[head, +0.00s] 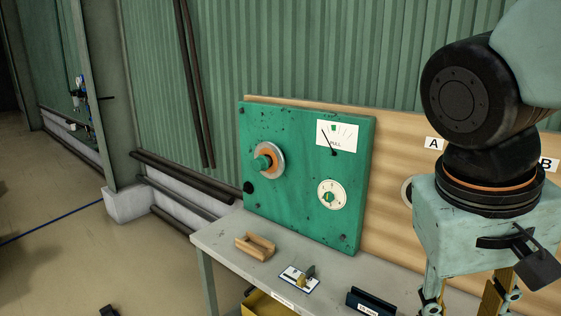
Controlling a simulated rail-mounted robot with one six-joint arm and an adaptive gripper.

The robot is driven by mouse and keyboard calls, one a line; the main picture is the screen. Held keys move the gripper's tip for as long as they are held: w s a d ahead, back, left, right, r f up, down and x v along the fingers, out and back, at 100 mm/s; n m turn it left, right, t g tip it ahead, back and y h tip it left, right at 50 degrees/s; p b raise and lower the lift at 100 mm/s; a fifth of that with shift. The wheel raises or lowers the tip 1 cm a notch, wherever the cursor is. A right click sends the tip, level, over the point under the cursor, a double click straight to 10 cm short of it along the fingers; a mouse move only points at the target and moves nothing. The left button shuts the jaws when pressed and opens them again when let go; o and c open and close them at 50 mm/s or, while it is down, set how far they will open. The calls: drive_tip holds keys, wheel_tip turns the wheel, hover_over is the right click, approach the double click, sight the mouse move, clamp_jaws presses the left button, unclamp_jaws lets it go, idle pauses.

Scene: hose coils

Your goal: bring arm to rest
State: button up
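My arm comes in from the upper right, with a dark round joint above a pale green gripper body. My gripper (466,290) points down at the right, in front of the wooden backboard. Its finger linkages stand apart at the bottom edge, but the fingertips are cut off, so I cannot tell whether it is open or holds anything. No hose coil can be clearly made out; a pale ring-like edge (406,191) shows partly behind the gripper body.
The grey bench (225,237) bears a wooden block (255,246), a small card (299,279) and a dark blue holder (370,303). Floor at left is mostly clear.

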drive_tip(key=s+a+r+n+t+y, duration=0.1)
drive_tip(key=s+a+r+t+y, duration=0.1)
drive_tip(key=a, duration=0.4)
drive_tip(key=shift+s+a+r+n+t+y, duration=0.3)
drive_tip(key=shift+s+r+t+y, duration=0.1)
drive_tip(key=shift+r+t+y, duration=0.1)
